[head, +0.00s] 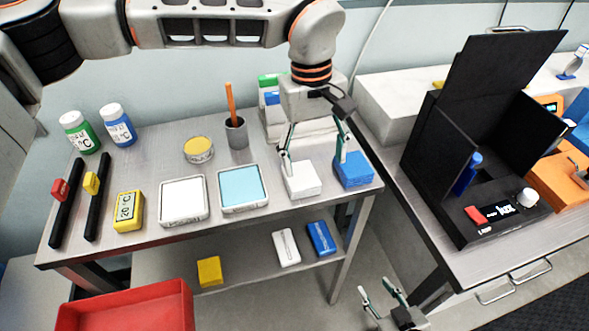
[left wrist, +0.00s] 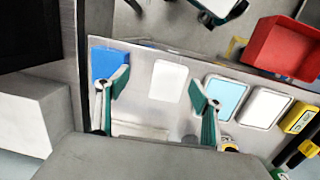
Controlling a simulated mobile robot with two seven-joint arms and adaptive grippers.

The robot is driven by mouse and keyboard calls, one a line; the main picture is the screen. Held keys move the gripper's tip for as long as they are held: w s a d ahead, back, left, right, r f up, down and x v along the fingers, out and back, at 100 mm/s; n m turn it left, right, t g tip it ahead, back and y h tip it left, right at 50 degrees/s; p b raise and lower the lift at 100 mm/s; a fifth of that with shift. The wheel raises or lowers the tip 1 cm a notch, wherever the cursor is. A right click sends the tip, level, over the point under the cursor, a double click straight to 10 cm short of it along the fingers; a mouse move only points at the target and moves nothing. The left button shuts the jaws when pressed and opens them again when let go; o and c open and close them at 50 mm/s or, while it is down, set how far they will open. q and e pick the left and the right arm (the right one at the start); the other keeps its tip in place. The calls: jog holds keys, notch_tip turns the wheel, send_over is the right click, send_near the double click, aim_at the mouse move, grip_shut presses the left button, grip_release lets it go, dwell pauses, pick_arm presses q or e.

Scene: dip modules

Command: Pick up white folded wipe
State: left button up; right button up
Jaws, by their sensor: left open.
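The white folded wipe (head: 301,181) lies on the grey metal table near its front right corner, left of a blue folded block (head: 354,170). My left gripper (head: 312,160) is open above the wipe, pointing down, with its fingers spread to either side. In the left wrist view the white wipe (left wrist: 168,80) shows between the open fingers (left wrist: 157,92), apart from both; the blue block (left wrist: 109,64) is partly behind one finger. My right gripper (head: 375,288) is low in front of the table, with its fingers apart and empty.
A tray with a light-blue surface (head: 242,187) and one with a white surface (head: 183,200) lie left of the wipe. A grey cup (head: 236,134) and a yellow-topped tin (head: 198,149) stand behind. A black open box (head: 474,170) stands at right. A red bin (head: 130,308) is at front left.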

aim_at(300, 174)
pick_arm(q)
jog(key=shift+w+a+r+t+y, duration=0.2)
jog(key=shift+w+a+r, duration=0.1)
jog(key=shift+w+a, duration=0.3)
jog(key=shift+w+a+r+t+y, duration=0.25)
jog(key=shift+w+a, duration=0.25)
jog(key=shift+a, duration=0.15)
jog(key=shift+a+f, duration=0.1)
jog(key=shift+f, duration=0.25)
jog(key=shift+s+f+p, duration=0.15)
jog(key=shift+f+p, duration=0.35)
jog(key=shift+f, duration=2.85)
jog(key=c, duration=1)
